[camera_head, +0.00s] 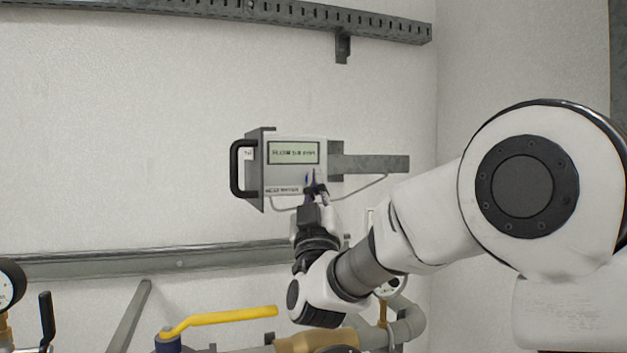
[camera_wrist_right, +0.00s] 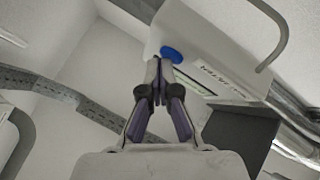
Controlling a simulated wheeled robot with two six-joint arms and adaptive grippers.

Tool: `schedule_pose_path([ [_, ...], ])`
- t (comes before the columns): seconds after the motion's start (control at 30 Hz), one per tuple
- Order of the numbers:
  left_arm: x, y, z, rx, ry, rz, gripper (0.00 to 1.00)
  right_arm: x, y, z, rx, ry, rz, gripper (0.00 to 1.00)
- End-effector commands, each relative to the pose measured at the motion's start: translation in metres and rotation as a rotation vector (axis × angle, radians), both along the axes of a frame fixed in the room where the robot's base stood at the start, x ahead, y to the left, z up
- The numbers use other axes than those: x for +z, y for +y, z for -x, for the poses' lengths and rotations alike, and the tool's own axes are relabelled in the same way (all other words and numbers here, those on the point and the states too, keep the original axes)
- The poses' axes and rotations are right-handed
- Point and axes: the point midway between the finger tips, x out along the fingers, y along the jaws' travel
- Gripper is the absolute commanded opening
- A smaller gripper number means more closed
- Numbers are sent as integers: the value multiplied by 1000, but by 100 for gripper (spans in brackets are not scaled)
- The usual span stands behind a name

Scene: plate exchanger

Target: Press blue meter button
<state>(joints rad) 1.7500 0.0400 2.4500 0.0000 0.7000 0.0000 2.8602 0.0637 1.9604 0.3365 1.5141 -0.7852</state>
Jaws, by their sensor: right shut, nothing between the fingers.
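The meter (camera_head: 282,180) is a light grey box with a lit screen (camera_head: 293,152), mounted on the wall in the head view. Its body (camera_wrist_right: 228,82) also shows in the right wrist view. The round blue button (camera_wrist_right: 171,54) stands out on its face there. My right gripper (camera_head: 314,188) is shut and empty, in front of the lower right of the meter face. In the wrist view its fingertips (camera_wrist_right: 158,72) sit right beside the button; I cannot tell whether they touch it. In the head view the fingers partly hide that area. My left gripper is not in view.
A black handle (camera_head: 237,168) stands at the meter's left side. A grey bracket (camera_head: 375,163) and a thin cable run to its right. Below are a wall rail (camera_head: 180,262), pipes and a yellow valve lever (camera_head: 230,317). A slotted rail (camera_head: 200,10) runs above.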

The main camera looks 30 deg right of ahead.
Motion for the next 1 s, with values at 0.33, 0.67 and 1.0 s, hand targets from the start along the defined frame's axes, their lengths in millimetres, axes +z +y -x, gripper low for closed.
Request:
schedule_pose_path([
  [0.33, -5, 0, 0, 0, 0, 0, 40, -2, 1, 5, 0, 1, 0, 0],
  [0.67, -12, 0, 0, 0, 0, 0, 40, -1, 4, 16, 0, 2, 0, 0],
  [1.0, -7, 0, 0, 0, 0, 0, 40, 1, 7, 28, 1, 1, 0, 0],
])
